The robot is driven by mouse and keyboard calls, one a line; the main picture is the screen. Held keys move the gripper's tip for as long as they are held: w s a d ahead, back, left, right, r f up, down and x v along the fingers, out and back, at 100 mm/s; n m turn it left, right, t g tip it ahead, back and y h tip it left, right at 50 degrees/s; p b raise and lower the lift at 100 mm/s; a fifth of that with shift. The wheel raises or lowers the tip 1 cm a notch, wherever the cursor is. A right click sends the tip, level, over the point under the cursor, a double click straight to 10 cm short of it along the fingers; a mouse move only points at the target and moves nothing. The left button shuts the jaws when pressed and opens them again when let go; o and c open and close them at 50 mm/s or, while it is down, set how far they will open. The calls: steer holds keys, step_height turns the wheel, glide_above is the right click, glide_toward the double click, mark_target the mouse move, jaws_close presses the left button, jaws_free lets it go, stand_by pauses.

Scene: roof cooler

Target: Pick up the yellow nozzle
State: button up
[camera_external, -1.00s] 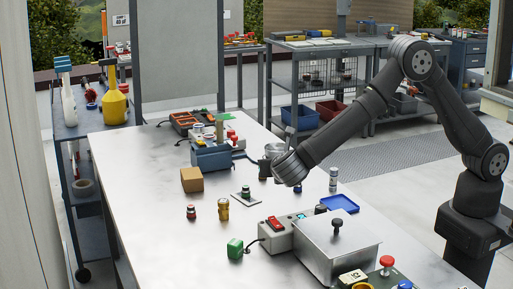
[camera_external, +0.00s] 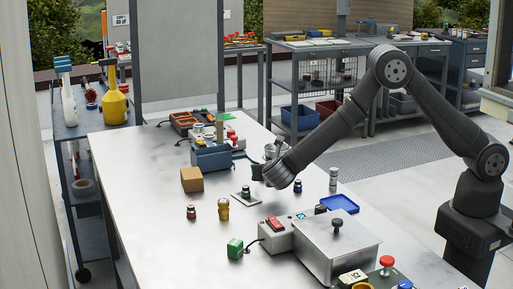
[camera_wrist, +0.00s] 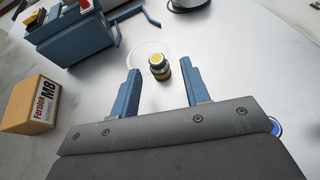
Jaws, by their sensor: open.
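A small nozzle (camera_wrist: 158,64) with a yellow top, a grey collar and a yellow-brown base stands upright on the bench in the wrist view. My gripper (camera_wrist: 161,76) is open, with its two blue fingers to the left and right of it in the picture. The nozzle shows in the gap near the fingertips; I cannot tell how far ahead it is. No contact shows. In the external view my gripper (camera_external: 258,172) is low over the middle of the bench. I cannot make out this nozzle there; the arm may hide it.
A cardboard box (camera_wrist: 33,104) and a blue fixture (camera_wrist: 72,32) lie left of the fingers in the wrist view. In the external view, small fittings, including an amber one (camera_external: 223,209), a blue tray (camera_external: 340,204) and a control box (camera_external: 277,232) stand nearer. The bench's left side is clear.

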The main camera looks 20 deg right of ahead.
steer(key=x, duration=0.5)
steer(key=shift+a, duration=0.15)
steer(key=c, duration=0.9)
steer(key=shift+r, duration=0.15)
